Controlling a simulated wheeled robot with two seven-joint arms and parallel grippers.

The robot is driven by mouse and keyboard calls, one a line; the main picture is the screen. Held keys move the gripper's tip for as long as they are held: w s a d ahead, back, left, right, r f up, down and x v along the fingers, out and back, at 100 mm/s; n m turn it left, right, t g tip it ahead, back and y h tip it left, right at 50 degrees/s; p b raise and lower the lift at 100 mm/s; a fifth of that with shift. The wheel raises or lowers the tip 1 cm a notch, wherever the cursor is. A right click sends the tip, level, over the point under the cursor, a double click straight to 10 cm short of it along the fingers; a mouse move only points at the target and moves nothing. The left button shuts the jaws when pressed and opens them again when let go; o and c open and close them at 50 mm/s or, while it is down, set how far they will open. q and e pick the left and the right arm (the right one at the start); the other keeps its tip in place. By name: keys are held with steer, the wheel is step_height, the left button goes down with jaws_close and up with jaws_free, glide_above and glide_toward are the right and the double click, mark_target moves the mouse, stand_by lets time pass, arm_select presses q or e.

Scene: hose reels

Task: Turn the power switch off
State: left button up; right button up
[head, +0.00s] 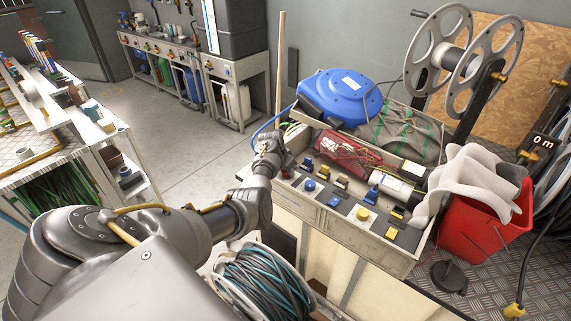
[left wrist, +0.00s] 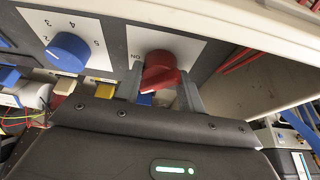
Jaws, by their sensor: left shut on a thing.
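The power switch is a red rotary knob (left wrist: 160,74) on a white plate at the end of the grey control panel. Letters reading ON show upside down beside it in the left wrist view. My left gripper (left wrist: 165,92) has one finger on each side of the red knob and is shut on it. In the head view my left gripper (head: 274,158) is at the panel's left end, by the red knob (head: 287,172), which it partly hides. My right gripper is not in view.
A blue dial (left wrist: 68,52) with numbers sits beside the red knob. A yellow knob (head: 362,213) and small switches are further along the panel. A blue hose reel (head: 340,95) stands behind it. A red bucket (head: 483,225) stands to the right. Open floor (head: 185,150) lies to the left.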

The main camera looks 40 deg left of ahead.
arm_select(q)
steer(key=shift+d+r+n+y+p, duration=0.15)
steer(key=shift+n+p, duration=0.1)
steer(key=shift+n, duration=0.2)
steer(key=shift+r+n+y+p, duration=0.15)
steer(key=shift+n+p, duration=0.1)
steer(key=shift+n, duration=0.2)
steer(key=n+y+p, duration=0.1)
steer(key=n, duration=0.1)
steer(key=shift+w+f+n, duration=0.1)
steer(key=shift+f+n, duration=0.05)
steer(key=shift+n, duration=0.25)
steer(key=shift+d+n+g+y, duration=0.1)
steer(key=shift+n+g+y, duration=0.3)
steer(key=shift+n, duration=0.8)
steer(key=shift+w+n+y, duration=0.1)
steer(key=shift+n+y, duration=0.3)
steer(key=shift+n, duration=0.7)
steer(key=o, duration=0.9)
steer(key=shift+f, duration=0.1)
steer(key=shift+o, duration=0.2)
